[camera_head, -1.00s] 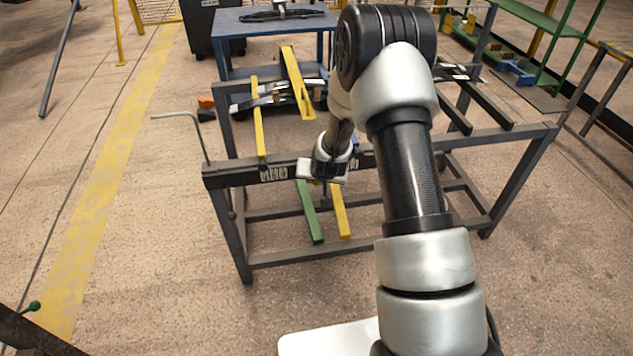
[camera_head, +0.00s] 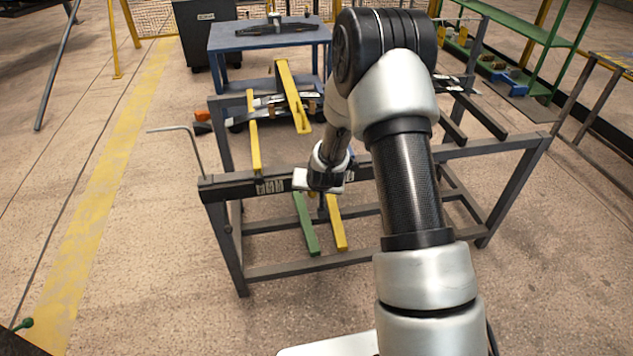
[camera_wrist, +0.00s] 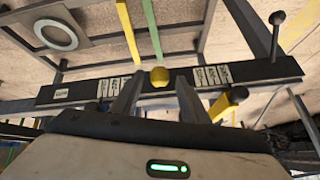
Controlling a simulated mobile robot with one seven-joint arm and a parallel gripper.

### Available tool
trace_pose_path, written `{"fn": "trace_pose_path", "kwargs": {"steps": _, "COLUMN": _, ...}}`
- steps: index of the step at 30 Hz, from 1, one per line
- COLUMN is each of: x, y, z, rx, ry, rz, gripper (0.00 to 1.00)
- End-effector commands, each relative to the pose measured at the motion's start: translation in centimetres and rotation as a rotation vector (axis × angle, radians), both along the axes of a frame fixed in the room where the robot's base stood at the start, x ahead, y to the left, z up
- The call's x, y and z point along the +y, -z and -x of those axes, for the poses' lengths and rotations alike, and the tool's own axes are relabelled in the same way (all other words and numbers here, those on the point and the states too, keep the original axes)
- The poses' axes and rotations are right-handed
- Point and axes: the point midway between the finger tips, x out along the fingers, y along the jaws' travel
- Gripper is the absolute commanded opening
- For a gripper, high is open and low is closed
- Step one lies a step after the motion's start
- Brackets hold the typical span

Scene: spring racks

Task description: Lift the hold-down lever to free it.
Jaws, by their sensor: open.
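Several painted bars sit on the dark metal rack. A long yellow lever (camera_head: 292,95) slants over its far part, and a thinner yellow bar (camera_head: 254,135) lies at its left. A green bar (camera_head: 305,224) and another yellow bar (camera_head: 337,223) hang below the front rail. I cannot tell for sure which is the hold-down lever. My gripper (camera_head: 318,188) is at the front rail, its fingers mostly hidden there. In the wrist view my gripper (camera_wrist: 157,88) is open, with a rounded yellow end (camera_wrist: 160,77) showing between the fingers. I see no clear contact.
The rack's front rail (camera_head: 235,187) carries white labels and runs across in front of me. A bent grey rod (camera_head: 185,133) stands at its left end. A blue table (camera_head: 268,36) is behind the rack. Open floor lies to the left, with a yellow stripe (camera_head: 103,165).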

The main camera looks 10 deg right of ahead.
Motion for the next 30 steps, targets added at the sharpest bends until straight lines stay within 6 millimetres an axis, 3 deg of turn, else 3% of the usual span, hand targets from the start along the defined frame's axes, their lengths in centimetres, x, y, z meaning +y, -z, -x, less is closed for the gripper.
{"fn": "trace_pose_path", "kwargs": {"steps": 15, "x": 0.0, "y": -10.0, "z": 7.2, "rx": -0.006, "ry": -0.001, "rz": 0.000, "gripper": 0.41}}
{"fn": "trace_pose_path", "kwargs": {"steps": 22, "x": 0.1, "y": -12.1, "z": 8.8, "rx": -0.004, "ry": -0.001, "rz": 0.000, "gripper": 0.41}}
{"fn": "trace_pose_path", "kwargs": {"steps": 30, "x": 0.1, "y": -12.3, "z": 9.1, "rx": -0.003, "ry": -0.001, "rz": 0.000, "gripper": 0.41}}
